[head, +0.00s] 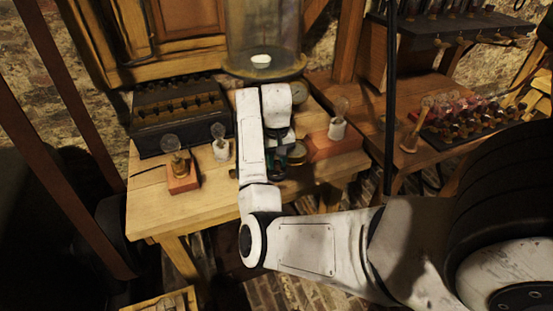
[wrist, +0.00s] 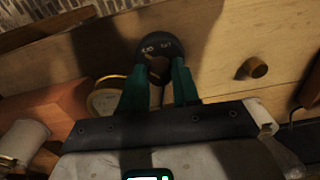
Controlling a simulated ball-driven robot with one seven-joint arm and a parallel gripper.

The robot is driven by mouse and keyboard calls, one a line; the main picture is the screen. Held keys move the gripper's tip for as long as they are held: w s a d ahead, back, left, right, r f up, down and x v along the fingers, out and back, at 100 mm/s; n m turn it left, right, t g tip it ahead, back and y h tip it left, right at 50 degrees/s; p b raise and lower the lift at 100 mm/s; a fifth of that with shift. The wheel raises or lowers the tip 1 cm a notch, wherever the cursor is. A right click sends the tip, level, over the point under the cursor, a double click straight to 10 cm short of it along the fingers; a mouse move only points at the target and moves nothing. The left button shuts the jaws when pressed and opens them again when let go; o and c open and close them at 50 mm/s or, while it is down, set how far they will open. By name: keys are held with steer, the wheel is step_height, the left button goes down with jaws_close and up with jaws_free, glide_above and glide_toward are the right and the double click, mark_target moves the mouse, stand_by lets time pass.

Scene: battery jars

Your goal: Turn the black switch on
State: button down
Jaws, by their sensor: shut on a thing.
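The black switch (wrist: 158,46) shows in the wrist view as a round black disc with pale markings, set on a wooden surface. My gripper (wrist: 158,72) has its two green fingers at the switch, one on each side of its middle part, and is shut on it. The fingers hide part of the switch, so its setting cannot be told. In the head view my gripper (head: 278,162) is at the front of the wooden table (head: 205,205), and my arm hides the switch.
A brass round piece (wrist: 106,98) and a reddish block (wrist: 55,108) are close left of the fingers. A wooden knob (wrist: 253,68) is to the right. On the table are bulbs (head: 220,148), a black battery box (head: 180,112) and a glass jar (head: 262,35).

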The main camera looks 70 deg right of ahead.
steer(key=m+p, duration=0.3)
steer(key=shift+r+m, duration=0.2)
steer(key=shift+m, duration=0.1)
steer(key=m+p, duration=0.2)
steer(key=m, duration=0.2)
steer(key=shift+m, duration=0.3)
steer(key=m+p, duration=0.2)
steer(key=m, duration=0.2)
steer(key=shift+f+m, duration=0.1)
steer(key=shift+m, duration=0.2)
steer(key=shift+f+m+p, duration=0.1)
steer(key=shift+m+p, duration=0.3)
steer(key=shift+m, duration=1.8)
steer(key=c, duration=0.8)
jaws_free()
